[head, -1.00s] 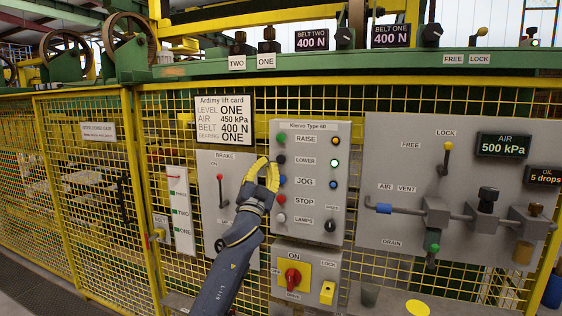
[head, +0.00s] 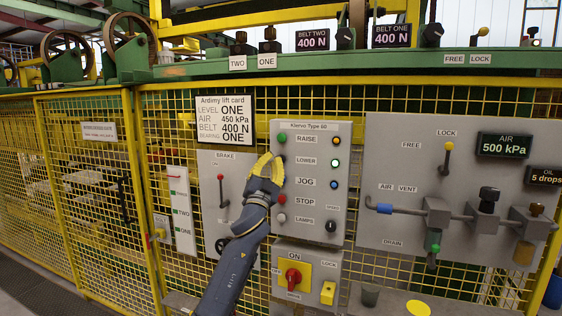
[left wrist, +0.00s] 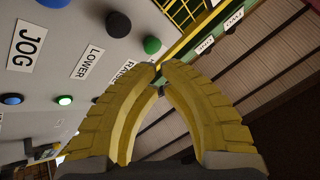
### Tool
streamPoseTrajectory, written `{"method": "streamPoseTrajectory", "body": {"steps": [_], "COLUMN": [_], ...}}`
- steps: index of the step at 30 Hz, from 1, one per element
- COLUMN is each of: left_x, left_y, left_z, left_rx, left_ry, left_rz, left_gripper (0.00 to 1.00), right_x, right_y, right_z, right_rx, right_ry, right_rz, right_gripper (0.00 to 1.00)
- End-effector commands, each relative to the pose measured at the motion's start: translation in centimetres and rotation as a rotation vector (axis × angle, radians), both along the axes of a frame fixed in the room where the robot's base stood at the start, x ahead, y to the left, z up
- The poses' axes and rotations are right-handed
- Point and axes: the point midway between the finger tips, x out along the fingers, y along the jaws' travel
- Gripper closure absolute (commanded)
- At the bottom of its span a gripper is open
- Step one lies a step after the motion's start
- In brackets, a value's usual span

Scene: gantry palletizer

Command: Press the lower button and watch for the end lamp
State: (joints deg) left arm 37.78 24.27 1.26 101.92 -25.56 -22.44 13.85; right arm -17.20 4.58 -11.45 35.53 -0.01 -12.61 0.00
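The grey control panel (head: 311,228) on the yellow fence carries RAISE, LOWER, JOG and STOP buttons. The black LOWER button (left wrist: 117,21) shows in the left wrist view; in the head view it is at the fingertips and partly hidden. A pale green lamp (head: 335,163) beside the LOWER label is lit. My left gripper (head: 270,157) is at the panel's left edge, its yellow fingers brought together and empty. In the left wrist view the fingertips (left wrist: 160,67) are apart from the black button; contact cannot be told in the head view. My right gripper is not in view.
The green RAISE button (head: 282,138) is just above and the blue JOG button (left wrist: 12,99) below. A brake panel (head: 230,165) with a red-knobbed lever is close left. A red rotary switch (head: 293,277) is below. The air panel (head: 385,150) is at right.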

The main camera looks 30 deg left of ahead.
Motion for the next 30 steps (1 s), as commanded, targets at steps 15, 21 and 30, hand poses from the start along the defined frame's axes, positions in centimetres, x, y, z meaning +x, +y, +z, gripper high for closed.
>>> {"method": "streamPoseTrajectory", "body": {"steps": [15,21,30], "left_x": [4.4,4.8,4.8], "left_y": [0.8,0.9,0.9], "left_z": [0.0,0.0,0.0], "left_rx": [-0.001,0.000,0.000], "left_ry": [0.000,0.000,0.000], "left_rz": [-0.001,-0.001,-0.001], "left_gripper": [1.00,1.00,1.00], "right_x": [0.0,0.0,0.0], "right_y": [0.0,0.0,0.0], "right_z": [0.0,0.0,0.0], "right_rx": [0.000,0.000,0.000], "right_ry": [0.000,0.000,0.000], "right_rz": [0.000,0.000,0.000], "right_gripper": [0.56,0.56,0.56]}}
